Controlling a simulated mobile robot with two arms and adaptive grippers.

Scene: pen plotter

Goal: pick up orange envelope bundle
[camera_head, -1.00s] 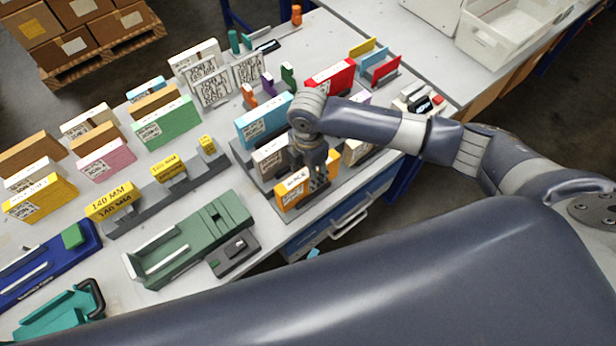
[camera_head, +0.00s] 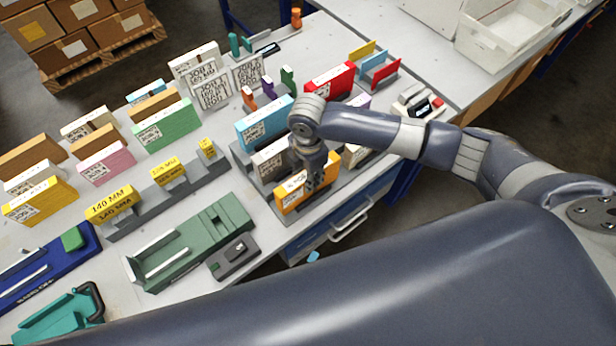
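The orange envelope bundle (camera_head: 292,197) stands upright at the front of a grey slotted rack (camera_head: 262,182), near the table's front edge. It has a white label on its left part. My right gripper (camera_head: 316,182) points down at the bundle's right half, with finger parts in front of its face. They hide some of the bundle. I cannot tell whether the fingers are closed on it. My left gripper is not in view.
Behind the orange bundle in the rack stand a grey-white bundle (camera_head: 271,160) and a blue one (camera_head: 265,122). A red bundle (camera_head: 330,82) is further back. A green fixture (camera_head: 190,245) lies to the left. A blue drawer (camera_head: 335,222) is below the edge.

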